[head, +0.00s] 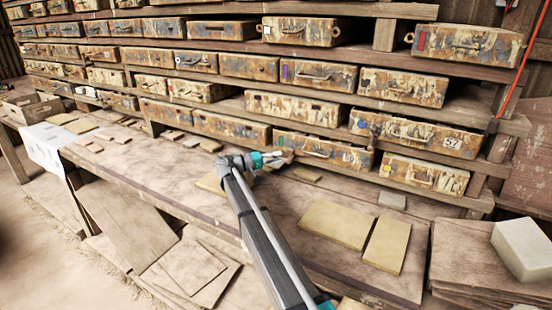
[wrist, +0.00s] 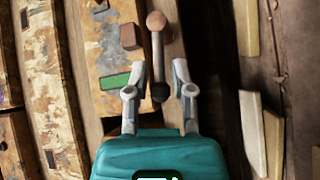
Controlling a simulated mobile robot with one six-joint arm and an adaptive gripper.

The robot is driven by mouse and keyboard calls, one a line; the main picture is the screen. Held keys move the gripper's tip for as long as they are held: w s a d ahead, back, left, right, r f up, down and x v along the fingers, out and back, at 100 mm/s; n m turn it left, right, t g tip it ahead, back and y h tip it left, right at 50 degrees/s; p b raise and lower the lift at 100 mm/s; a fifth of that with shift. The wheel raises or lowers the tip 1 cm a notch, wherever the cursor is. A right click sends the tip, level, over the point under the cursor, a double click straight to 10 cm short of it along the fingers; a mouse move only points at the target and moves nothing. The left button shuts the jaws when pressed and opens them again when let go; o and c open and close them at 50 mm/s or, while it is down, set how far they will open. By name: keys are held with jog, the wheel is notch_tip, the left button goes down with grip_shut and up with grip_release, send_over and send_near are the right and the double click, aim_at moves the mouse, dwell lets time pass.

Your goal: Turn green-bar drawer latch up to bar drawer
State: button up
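The green-bar drawer shows in the wrist view as a worn tan and grey front (wrist: 112,50) with a green bar (wrist: 115,81) on it. A latch (wrist: 157,55) stands beside it: a grey rod with a round wooden knob at the top of the picture and a dark end between my fingers. My gripper (wrist: 159,69) is open, with one finger on each side of the rod; I see gaps on both sides. In the head view my gripper (head: 283,157) is at the left end of a lower-row drawer (head: 323,150); the latch is too small to make out there.
Shelves of similar worn drawers fill the back. A wooden bench (head: 150,165) runs below, with tan tiles (head: 338,223) lying on it. A pale block (head: 522,248) sits at the right. A brown square block (wrist: 130,37) is near the latch in the wrist view.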

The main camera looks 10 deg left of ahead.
grip_shut()
jog(key=shift+r, duration=0.1)
jog(key=r+m+y+p, duration=0.1)
jog(key=p, duration=0.2)
jog(key=shift+g, duration=0.3)
jog(key=p, duration=0.1)
jog(key=m+y+p, duration=0.1)
jog(key=p, duration=0.1)
jog(key=shift+d+r, duration=0.2)
jog(key=shift+r, duration=0.2)
jog(key=shift+m+y+p, duration=0.4)
jog(key=shift+y+p, duration=0.15)
jog(key=shift+y, duration=0.05)
jog(key=shift+o, duration=2.1)
grip_release()
jog(key=shift+s, duration=0.1)
jog(key=shift+f+h+b, duration=0.3)
jog(key=shift+b, duration=0.3)
